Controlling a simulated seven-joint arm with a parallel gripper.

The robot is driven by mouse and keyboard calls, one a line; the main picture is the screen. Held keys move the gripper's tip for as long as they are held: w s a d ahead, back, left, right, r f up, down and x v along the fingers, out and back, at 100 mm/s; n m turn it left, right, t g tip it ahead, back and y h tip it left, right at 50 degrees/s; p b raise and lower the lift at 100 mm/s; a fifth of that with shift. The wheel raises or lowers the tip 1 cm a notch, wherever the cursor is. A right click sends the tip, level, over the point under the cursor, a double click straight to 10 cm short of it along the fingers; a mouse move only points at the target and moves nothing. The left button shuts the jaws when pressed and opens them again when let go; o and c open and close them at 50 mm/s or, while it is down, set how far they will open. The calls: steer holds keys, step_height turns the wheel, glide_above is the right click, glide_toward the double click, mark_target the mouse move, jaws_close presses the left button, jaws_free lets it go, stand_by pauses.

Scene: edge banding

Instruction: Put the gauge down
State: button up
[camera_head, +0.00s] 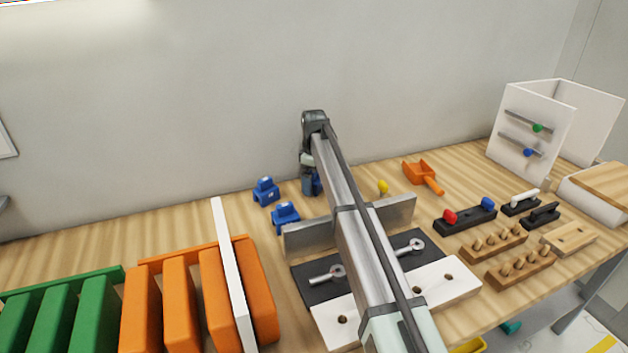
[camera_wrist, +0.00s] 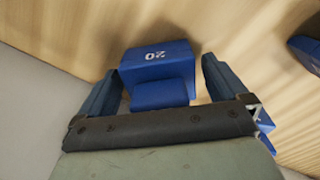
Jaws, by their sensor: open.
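A blue gauge block marked 20 (camera_wrist: 155,58) rests on the wooden bench in the wrist view, with a smaller raised block on its near side. My gripper (camera_wrist: 160,70) is open, with one finger on each side of the gauge. Whether either finger touches it I cannot tell. In the head view my gripper (camera_head: 308,186) is low at the back of the bench, and a bit of blue (camera_head: 317,183) shows beside it; my arm hides most of that spot.
Two similar blue blocks stand to the left, one farther back (camera_head: 265,191) and one nearer (camera_head: 286,216). A grey metal fence (camera_head: 305,238) stands in front of my gripper. The wall is close behind.

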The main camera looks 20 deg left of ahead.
step_height(320, 180, up, 12)
steer(key=shift+r, duration=0.1)
stand_by(0.5)
